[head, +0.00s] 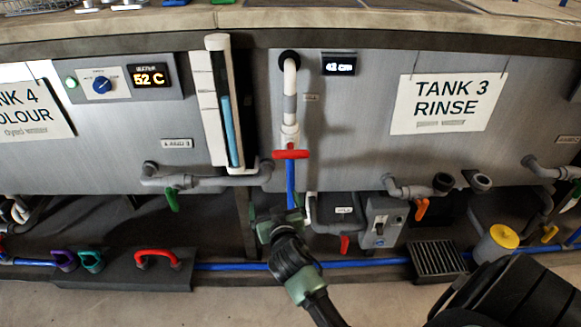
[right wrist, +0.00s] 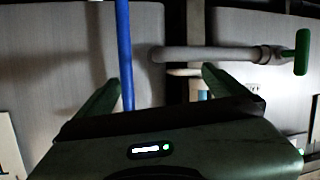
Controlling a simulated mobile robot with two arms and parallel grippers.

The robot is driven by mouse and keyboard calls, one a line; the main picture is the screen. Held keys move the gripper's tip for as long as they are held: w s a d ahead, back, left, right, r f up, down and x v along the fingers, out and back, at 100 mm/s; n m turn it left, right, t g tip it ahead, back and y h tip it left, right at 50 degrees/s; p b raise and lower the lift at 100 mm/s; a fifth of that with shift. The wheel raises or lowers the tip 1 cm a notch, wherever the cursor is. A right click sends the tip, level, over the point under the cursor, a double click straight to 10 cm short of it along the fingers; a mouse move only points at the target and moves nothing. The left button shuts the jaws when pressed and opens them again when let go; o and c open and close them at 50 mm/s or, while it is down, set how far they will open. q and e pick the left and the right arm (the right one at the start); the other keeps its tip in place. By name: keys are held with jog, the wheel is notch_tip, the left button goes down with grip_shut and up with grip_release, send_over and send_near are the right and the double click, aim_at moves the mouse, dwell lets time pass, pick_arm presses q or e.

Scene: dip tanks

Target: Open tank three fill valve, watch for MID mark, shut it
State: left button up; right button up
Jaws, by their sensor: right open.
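The sign TANK 3 RINSE (head: 447,103) hangs on the grey right-hand tank. A red valve handle (head: 290,154) lies crosswise on the fill pipe (head: 290,88), above a blue hose (head: 291,185). A sight tube (head: 229,130) with a blue column stands left of it; its marks are too small to read. My right gripper (head: 281,218) is open and empty, below the red handle and apart from it. In the right wrist view the blue hose (right wrist: 125,50) shows between the open fingers (right wrist: 160,88). The red handle is not in that view. My left gripper is not in view.
Drain pipes with a green lever (head: 173,200) and an orange lever (head: 422,209) stick out below the tanks. A grey box (head: 382,222) and red lever (head: 344,244) are right of my gripper. A red-handled block (head: 157,259) lies low left.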

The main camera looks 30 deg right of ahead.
aim_at(291, 145)
jog(key=d+r+m+h+b, duration=0.1)
jog(key=r, duration=0.3)
jog(key=d+r+m+t+h, duration=0.1)
jog(key=d+r, duration=0.1)
jog(key=r, duration=0.2)
jog(key=d+r+m+h+b, duration=0.1)
jog(key=d+r+h, duration=0.1)
jog(key=r, duration=0.2)
jog(key=shift+s+d+r+m+t+b, duration=0.1)
jog(key=shift+s+m+t+b, duration=0.2)
jog(key=shift+s+t+b, duration=0.1)
jog(key=x, duration=0.7)
jog(key=shift+w+r, duration=0.1)
jog(key=shift+w, duration=0.15)
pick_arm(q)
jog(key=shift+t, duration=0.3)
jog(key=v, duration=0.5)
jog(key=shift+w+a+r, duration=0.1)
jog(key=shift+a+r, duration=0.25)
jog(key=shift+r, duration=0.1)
pick_arm(e)
jog(key=c, duration=1.1)
